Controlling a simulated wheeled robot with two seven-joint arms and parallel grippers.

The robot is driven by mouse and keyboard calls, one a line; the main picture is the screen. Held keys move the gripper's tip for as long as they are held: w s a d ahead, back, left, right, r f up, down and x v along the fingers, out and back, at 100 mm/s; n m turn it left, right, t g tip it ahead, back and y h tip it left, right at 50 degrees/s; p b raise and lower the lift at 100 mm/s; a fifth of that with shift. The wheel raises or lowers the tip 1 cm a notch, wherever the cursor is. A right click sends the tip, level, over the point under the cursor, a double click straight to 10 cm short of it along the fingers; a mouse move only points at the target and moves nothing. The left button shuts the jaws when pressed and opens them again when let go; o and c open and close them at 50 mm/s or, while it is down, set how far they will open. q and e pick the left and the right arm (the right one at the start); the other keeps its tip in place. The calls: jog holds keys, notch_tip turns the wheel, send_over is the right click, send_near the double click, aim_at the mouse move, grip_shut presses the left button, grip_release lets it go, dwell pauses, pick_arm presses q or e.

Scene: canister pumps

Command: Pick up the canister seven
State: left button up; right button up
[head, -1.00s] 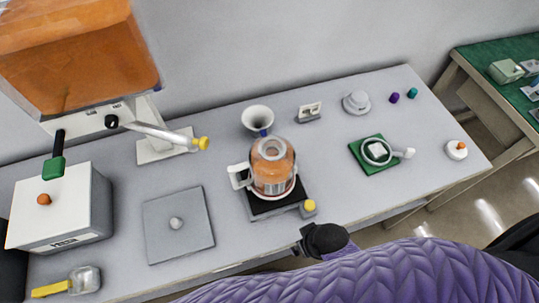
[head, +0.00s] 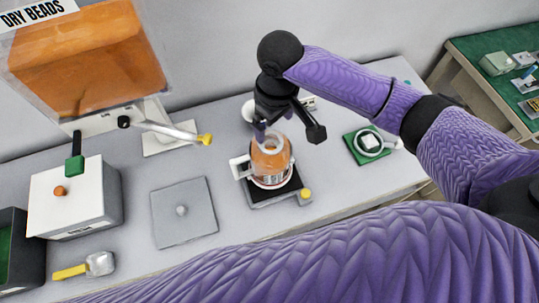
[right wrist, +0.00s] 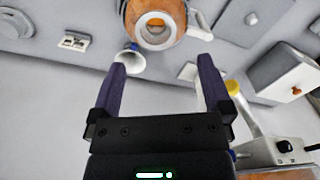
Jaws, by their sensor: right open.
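A clear canister (head: 270,158) with orange contents and a white handle on its left stands upright on a black scale-like base (head: 283,194). No number can be read on it. My right gripper (head: 267,130) is over the canister's top from behind, open and with nothing between its fingers. In the right wrist view the open fingers (right wrist: 160,66) point toward the canister (right wrist: 157,22), which lies beyond the fingertips. I cannot tell whether a finger touches its rim. My left gripper is not in view.
A white funnel (head: 248,110) stands close behind the canister, partly hidden by my right gripper. A hopper of orange beads (head: 88,60) with a spout is at left. A grey plate (head: 184,222), a white box (head: 72,200) and a green mat (head: 357,158) share the table.

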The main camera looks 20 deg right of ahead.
aim_at(270, 146)
jog(key=f+b, duration=0.1)
jog(key=f, duration=0.2)
jog(key=w+f+b, duration=0.1)
jog(key=f, duration=0.2)
jog(key=f+b, duration=0.1)
jog(key=f, duration=0.2)
jog(key=shift+w+a+f, duration=0.15)
jog(key=shift+w, duration=0.25)
grip_shut()
